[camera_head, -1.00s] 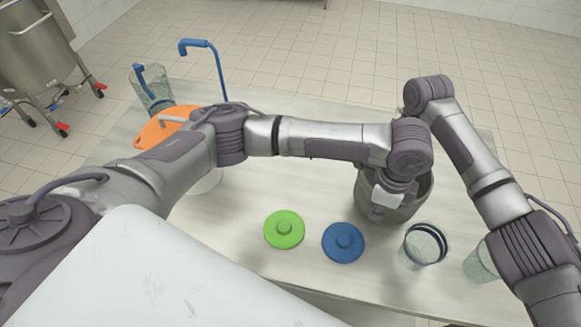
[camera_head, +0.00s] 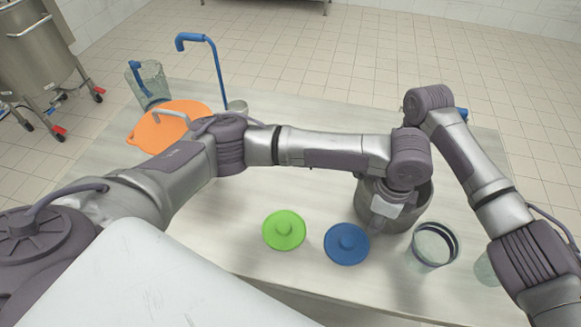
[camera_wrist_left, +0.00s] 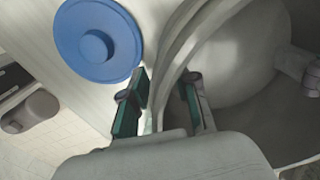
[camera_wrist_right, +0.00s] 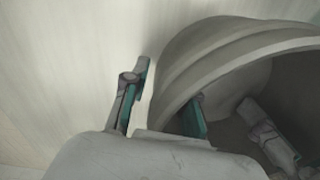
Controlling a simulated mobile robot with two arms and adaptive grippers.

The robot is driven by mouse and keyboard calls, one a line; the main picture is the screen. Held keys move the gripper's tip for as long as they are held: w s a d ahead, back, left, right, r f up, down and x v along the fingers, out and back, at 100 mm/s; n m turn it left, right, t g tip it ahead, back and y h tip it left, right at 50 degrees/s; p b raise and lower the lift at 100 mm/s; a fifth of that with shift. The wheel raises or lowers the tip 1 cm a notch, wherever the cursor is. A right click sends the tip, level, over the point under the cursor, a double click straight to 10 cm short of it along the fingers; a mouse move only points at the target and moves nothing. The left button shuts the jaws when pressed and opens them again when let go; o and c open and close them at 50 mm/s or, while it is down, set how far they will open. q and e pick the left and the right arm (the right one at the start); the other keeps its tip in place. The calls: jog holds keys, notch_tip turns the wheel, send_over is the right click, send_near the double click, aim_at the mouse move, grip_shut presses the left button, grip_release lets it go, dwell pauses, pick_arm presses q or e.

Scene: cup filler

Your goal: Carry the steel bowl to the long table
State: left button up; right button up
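The steel bowl (camera_head: 408,222) is a round grey vessel on the pale table (camera_head: 270,185), right of the blue lid. My left gripper (camera_head: 378,222) is at its near left rim, partly hidden by my arm in the head view. In the left wrist view, my left gripper (camera_wrist_left: 162,98) has its fingers apart, on either side of the rim of the bowl (camera_wrist_left: 235,60). In the right wrist view, my right gripper (camera_wrist_right: 165,105) is likewise open, with the rim of the bowl (camera_wrist_right: 220,50) between its fingers. My right gripper is hidden in the head view.
A green lid (camera_head: 284,230) and blue lid (camera_head: 346,243) lie left of the bowl. Clear cups (camera_head: 431,247) stand to its right. A steel tank (camera_head: 38,50) stands beyond.

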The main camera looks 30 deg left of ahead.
jog(key=shift+a, duration=0.1)
pick_arm(q)
jog(key=shift+r, duration=0.2)
notch_tip(320, 180, up, 12)
jog(key=shift+f, duration=0.25)
pick_arm(e)
jog(key=shift+r, duration=0.1)
notch_tip(320, 180, up, 12)
jog(key=shift+f, duration=0.1)
jog(key=shift+s, duration=0.1)
dwell(0.6)
